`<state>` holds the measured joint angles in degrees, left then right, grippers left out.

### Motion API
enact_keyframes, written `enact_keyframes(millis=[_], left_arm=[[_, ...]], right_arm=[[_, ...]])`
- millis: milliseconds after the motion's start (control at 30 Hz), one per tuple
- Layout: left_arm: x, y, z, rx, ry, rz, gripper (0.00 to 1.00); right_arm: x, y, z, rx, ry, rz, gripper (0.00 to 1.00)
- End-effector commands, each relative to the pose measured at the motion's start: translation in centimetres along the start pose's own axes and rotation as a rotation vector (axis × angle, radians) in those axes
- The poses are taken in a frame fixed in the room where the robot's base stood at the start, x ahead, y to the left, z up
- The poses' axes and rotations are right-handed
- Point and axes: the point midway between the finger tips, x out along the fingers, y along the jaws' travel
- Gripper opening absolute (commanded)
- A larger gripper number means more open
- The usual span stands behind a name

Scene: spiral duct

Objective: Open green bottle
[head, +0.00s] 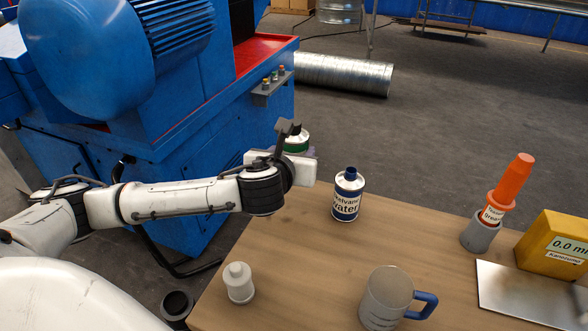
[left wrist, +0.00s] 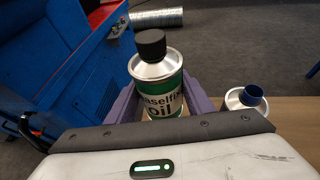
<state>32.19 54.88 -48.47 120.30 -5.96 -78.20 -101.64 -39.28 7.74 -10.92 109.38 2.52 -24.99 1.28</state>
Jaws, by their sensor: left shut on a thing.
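The green bottle (left wrist: 158,88) is a metal can with a green and white oil label, a silver shoulder and a black cap (left wrist: 150,44) on top. My left gripper (left wrist: 160,105) is shut on it, with a purple finger on each side of its body. In the head view the green bottle (head: 297,143) shows only in part behind my left gripper (head: 292,150), at the table's far left corner. It looks roughly upright; whether its base touches the table is hidden. My right gripper is not in view.
A blue-labelled water bottle (head: 346,197) stands right of my left gripper. A small white bottle (head: 238,283), a mug (head: 388,298), an orange tool in a grey holder (head: 481,233) and a yellow block (head: 556,243) stand on the wooden table (head: 300,245). A blue machine (head: 200,125) stands close behind.

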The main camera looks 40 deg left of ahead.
Motion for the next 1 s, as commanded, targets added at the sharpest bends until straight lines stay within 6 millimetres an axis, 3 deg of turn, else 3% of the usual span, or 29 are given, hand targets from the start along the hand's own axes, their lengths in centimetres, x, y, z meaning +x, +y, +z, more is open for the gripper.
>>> enact_keyframes(millis=[100, 400, 433, 667, 1000], left_arm=[[-0.5, 0.0, 1.3, -0.001, -0.003, 0.0, 0.17], [-0.7, 0.0, 1.7, 0.0, -0.002, 0.0, 0.17], [-0.7, 0.0, 1.6, 0.0, -0.002, 0.0, 0.46], [-0.7, 0.0, 1.6, 0.0, -0.002, 0.0, 0.07], [-1.0, -0.4, 1.9, -0.001, -0.002, -0.01, 0.07]], right_arm=[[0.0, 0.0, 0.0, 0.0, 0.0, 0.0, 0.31], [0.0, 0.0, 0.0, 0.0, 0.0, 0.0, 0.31], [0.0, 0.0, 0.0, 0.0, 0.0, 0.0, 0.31], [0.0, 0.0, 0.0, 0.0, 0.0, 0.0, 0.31], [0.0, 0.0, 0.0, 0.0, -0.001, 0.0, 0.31]])
